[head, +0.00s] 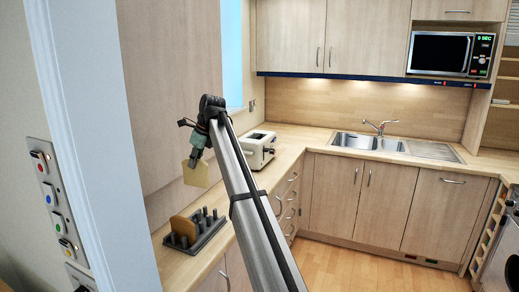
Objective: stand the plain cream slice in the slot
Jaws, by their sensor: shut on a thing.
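My gripper (194,158) is shut on the plain cream slice (197,175), a pale flat piece that hangs below the fingers. It is held in the air above the left counter. Below it on the counter stands a dark grey rack (203,243) with several upright posts and gaps between them. A brown slice (182,228) stands in the rack at its left end. The cream slice is apart from the rack. The fingers are small in the head view, and their exact grip on the slice is hard to make out.
A white toaster (257,150) stands on the counter (290,143) behind my arm. A sink (368,142) with a tap is at the back, and a microwave (440,53) hangs at the upper right. A wall panel with buttons (50,196) is at the left.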

